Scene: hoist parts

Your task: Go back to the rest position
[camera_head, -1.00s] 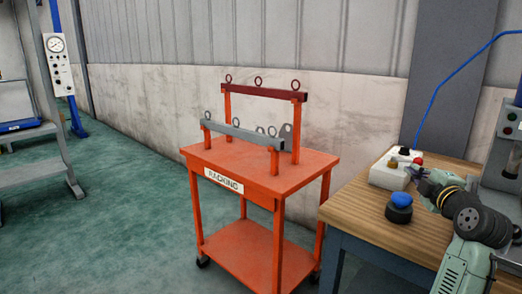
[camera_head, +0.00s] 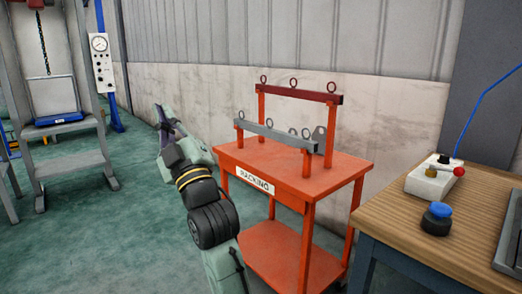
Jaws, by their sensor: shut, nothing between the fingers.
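My gripper (camera_head: 161,122) is at the end of my raised arm, left of centre in the head view. It is shut and holds nothing. It points up and away, over the green floor to the left of the orange cart, with clear space around it in the picture. The orange cart (camera_head: 318,173) carries a label reading RACKING. On it stand a grey bar (camera_head: 270,134) and, behind, a dark red bar (camera_head: 300,93), each with ring eyes on top.
A wooden workbench (camera_head: 400,215) at right holds a blue-capped black button (camera_head: 437,218) and a white control box (camera_head: 432,180) with a red knob. A grey steel frame (camera_head: 70,158) with a gauge panel (camera_head: 102,62) stands at left. Green floor between is clear.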

